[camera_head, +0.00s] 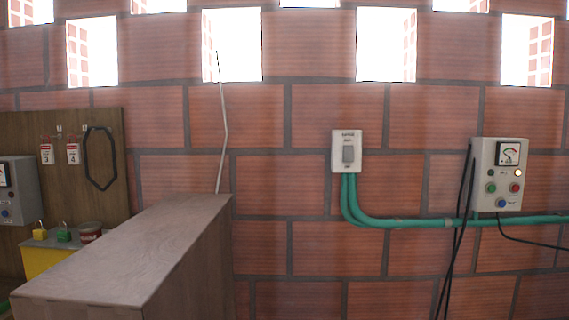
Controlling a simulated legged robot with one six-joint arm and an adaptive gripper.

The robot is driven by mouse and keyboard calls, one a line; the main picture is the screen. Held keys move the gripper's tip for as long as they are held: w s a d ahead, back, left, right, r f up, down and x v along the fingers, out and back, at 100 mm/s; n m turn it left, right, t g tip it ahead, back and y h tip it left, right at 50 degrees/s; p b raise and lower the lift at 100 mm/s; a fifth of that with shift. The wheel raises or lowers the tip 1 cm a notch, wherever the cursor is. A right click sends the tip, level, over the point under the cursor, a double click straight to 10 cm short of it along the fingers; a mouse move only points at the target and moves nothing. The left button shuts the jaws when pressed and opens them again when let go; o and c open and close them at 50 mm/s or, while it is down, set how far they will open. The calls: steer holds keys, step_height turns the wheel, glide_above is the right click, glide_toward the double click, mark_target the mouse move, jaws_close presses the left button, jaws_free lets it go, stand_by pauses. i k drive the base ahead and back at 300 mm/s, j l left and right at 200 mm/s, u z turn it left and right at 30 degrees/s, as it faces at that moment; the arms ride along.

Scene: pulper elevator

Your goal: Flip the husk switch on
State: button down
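A white wall switch box (346,138) with a grey rocker (348,154) is mounted on the brick wall, right of the middle. Small dark lettering is printed above the rocker, too small to read with certainty. I cannot tell which way the rocker is set. Green conduit (375,221) runs from under the box, bends and goes right along the wall. My gripper and arm are not in view.
A wooden counter (130,245) stands at the lower left. A control box (499,174) with a gauge and buttons is on the wall at right, with black cables (458,235) hanging beside it. Red tags (73,151), padlocks (64,232) and a grey box (18,190) are at far left.

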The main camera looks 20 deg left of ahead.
mark_target(347, 155)
steer(key=i+j+u, duration=0.15)
steer(key=i+u, duration=0.2)
steer(key=i, duration=0.15)
steer(key=i+u, duration=0.4)
steer(key=i, duration=0.35)
